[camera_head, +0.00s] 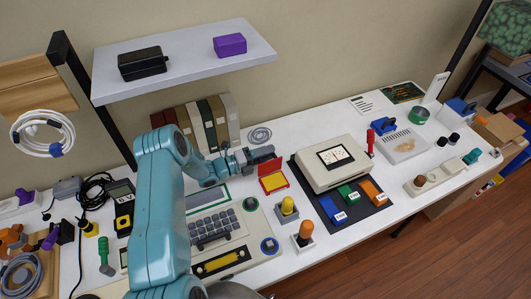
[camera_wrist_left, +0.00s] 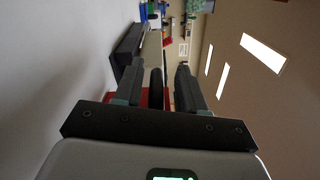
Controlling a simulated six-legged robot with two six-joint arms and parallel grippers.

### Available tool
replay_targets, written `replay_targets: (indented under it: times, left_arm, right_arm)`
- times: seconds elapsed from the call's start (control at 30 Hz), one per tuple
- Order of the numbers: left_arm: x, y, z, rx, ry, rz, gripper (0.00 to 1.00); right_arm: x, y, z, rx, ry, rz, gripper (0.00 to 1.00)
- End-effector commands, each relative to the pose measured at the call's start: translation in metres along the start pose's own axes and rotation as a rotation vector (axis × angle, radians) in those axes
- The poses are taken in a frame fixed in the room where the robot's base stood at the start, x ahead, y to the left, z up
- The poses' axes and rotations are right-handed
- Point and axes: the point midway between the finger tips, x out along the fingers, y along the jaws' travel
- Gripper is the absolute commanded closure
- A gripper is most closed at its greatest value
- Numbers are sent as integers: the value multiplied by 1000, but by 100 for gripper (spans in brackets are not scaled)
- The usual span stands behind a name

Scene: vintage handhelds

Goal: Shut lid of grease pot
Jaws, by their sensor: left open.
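A small red box with a yellow rim (camera_head: 274,183) sits on the white bench, with a red lid (camera_head: 268,167) standing raised at its back. It is the only open-lidded thing I see, but I cannot confirm that it is the grease pot. My left gripper (camera_head: 269,154) is just behind and above the raised lid, with open dark fingers. In the left wrist view the fingers (camera_wrist_left: 157,85) are apart, with a dark upright shape and some red seen between and beyond them. Contact with the lid cannot be told. My right gripper is not in view.
A beige device with a meter (camera_head: 334,158) stands on a dark mat right of the red box. A beige keyboard unit (camera_head: 218,230) lies in front, left. Yellow (camera_head: 287,210) and orange (camera_head: 304,235) knobs stand nearby. A white shelf (camera_head: 185,62) hangs above, with books (camera_head: 205,122) below.

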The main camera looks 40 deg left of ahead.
Motion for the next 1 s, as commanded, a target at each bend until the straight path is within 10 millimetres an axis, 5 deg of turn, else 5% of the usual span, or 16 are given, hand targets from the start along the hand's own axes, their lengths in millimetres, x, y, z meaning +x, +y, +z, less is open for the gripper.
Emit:
replay_targets:
  times: [0.1,0.23,0.67,1.0]
  left_arm:
    - [0,0,0,0,1,0,60]
    - [0,0,-1,0,1,0,99]
    - [-2,1,-2,25,1,5,100]
    - [-3,-6,-13,226,2,7,100]
  right_arm:
    - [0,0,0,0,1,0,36]
    - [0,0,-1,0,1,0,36]
    - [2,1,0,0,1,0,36]
    - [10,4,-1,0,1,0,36]
